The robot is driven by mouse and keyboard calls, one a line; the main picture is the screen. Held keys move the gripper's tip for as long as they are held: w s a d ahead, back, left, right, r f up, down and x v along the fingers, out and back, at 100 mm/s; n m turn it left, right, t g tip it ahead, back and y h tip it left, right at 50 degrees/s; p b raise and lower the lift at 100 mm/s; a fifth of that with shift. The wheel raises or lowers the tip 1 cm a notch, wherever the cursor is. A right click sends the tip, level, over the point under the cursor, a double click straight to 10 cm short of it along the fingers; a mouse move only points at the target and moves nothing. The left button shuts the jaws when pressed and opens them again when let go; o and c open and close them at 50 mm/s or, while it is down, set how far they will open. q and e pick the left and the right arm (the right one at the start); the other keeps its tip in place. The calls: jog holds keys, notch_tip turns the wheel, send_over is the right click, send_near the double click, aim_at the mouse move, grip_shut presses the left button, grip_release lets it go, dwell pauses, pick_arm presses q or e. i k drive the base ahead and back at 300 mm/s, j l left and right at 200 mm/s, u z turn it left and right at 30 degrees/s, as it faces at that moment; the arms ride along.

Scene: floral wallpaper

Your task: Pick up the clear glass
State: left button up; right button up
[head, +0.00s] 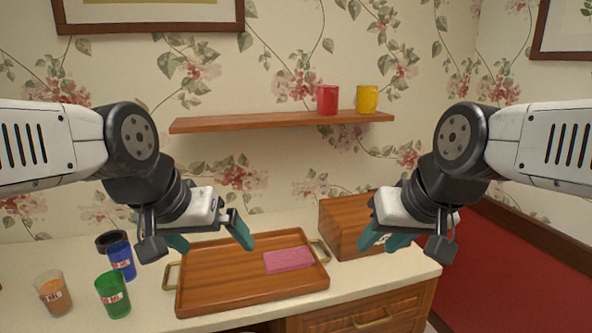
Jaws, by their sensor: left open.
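A clear glass (53,294) with a red-and-white label and an orange-brown tint stands upright on the counter at the far left. A green glass (113,295) stands to its right, and a blue glass (121,256) stands behind the green one. My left gripper (208,239) is open and empty, over the back left of the wooden tray, up and to the right of these glasses. My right gripper (385,240) is in front of the wooden box; its fingertips look apart, with nothing between them.
The wooden tray (215,293) with brass handles holds a pink cloth-like block (288,260). A dark round container (109,240) stands behind the blue glass. A wooden box (345,216) stands at right. A shelf (240,123) above carries a red cup (327,99) and a yellow cup (367,99).

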aim_at(51, 287)
jog(key=u, duration=1.85)
